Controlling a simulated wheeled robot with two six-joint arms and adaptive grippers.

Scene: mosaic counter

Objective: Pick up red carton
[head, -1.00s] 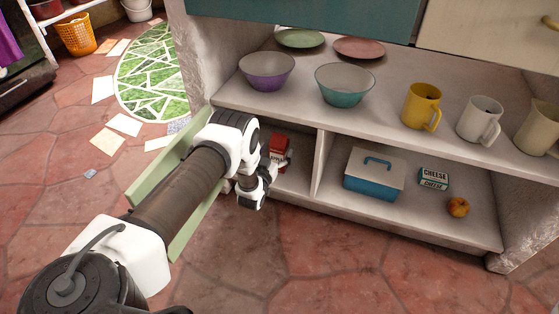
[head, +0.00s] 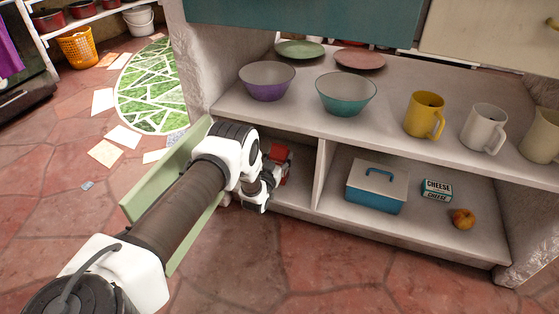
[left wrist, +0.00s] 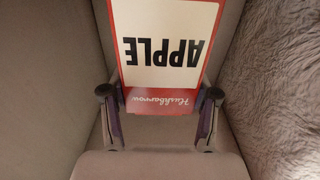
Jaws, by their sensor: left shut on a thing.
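The red carton (head: 287,168) is in the left lower compartment of the counter, partly hidden behind my left wrist. In the left wrist view the carton (left wrist: 160,60) shows a white panel with "APPLE" upside down and a red lower band. My left gripper (head: 274,167) reaches into that compartment. In the left wrist view the gripper's two fingers (left wrist: 158,112) are on either side of the carton's red end, shut on it. I cannot tell whether the carton is clear of the shelf floor. My right gripper is not in view.
An open green door (head: 163,178) stands beside my left arm. A divider (head: 322,175) bounds the compartment on the right. Bowls and mugs stand on the shelf above.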

